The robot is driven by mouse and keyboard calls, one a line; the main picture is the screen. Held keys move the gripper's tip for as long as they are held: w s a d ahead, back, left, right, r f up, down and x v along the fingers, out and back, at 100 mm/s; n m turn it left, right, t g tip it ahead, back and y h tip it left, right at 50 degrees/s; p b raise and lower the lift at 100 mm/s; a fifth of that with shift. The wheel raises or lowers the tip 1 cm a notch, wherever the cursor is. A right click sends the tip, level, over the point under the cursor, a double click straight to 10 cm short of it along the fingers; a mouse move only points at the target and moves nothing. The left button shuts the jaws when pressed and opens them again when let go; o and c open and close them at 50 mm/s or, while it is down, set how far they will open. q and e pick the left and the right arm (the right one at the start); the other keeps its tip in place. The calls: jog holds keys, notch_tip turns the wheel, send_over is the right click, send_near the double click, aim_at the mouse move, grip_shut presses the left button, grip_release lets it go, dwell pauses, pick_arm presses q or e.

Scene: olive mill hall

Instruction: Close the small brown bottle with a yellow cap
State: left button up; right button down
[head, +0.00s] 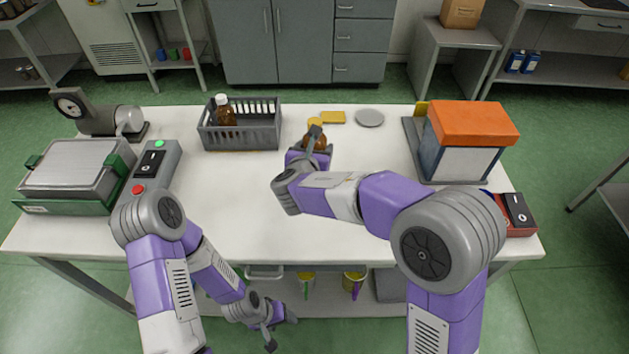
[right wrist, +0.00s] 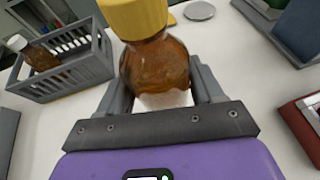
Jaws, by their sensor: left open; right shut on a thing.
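The small brown bottle (head: 321,144) stands upright near the middle back of the table. A yellow cap (head: 315,122) sits on its neck; whether it is screwed tight I cannot tell. In the right wrist view the brown bottle (right wrist: 158,68) is between my fingers, with the yellow cap (right wrist: 134,16) above them. My right gripper (head: 314,143) is shut on the bottle's body, below the cap; the arm partly hides the bottle in the head view. My left gripper (head: 279,331) is open and empty, low in front of the table's front edge.
A grey crate (head: 240,137) holding a white-capped brown bottle (head: 224,112) stands left of the bottle. Behind it lie a flat yellow piece (head: 333,117) and a grey disc (head: 369,118). An orange-topped machine (head: 468,140) is at right.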

jog(key=shift+s+r, duration=0.15)
jog(key=shift+s, duration=0.05)
jog(key=shift+f+b, duration=0.9)
jog(key=shift+f, duration=1.6)
notch_tip(320, 180, down, 5)
jog(key=shift+w+f+b, duration=0.1)
jog(key=shift+b, duration=0.8)
jog(key=shift+c, duration=0.8)
grip_release()
jog(key=shift+f, duration=0.1)
